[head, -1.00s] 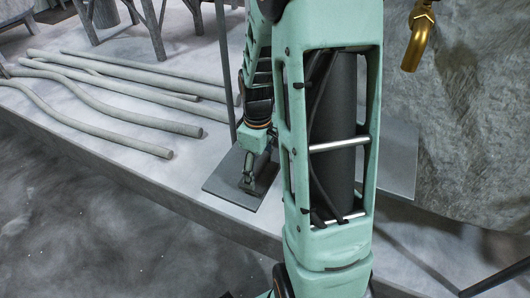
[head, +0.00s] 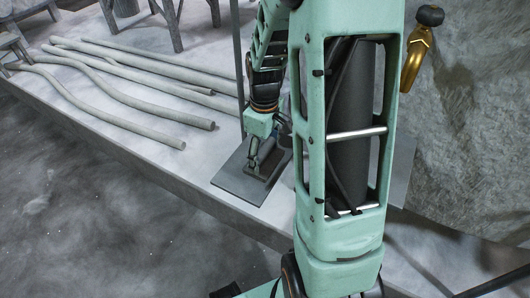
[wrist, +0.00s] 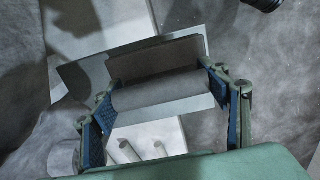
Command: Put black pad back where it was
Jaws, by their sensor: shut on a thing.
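The black pad shows as a dark grey block with a rounded front bar (wrist: 160,92) in the wrist view. My gripper (wrist: 168,98) is shut on it, with a blue-padded finger at each end of the bar. In the head view my gripper (head: 254,158) and the dark pad (head: 268,162) are over a flat grey plate (head: 232,186) on the pale ledge. My arm hides the right side of the pad there. I cannot tell whether the pad touches the plate. The plate also shows behind the pad in the wrist view (wrist: 86,76).
Several pale poles (head: 130,84) lie on the ledge (head: 120,130) to the left. A thin dark upright post (head: 239,60) stands just behind the plate. A brass tap-like fitting (head: 416,58) with a black knob is at the upper right, before a rough grey surface.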

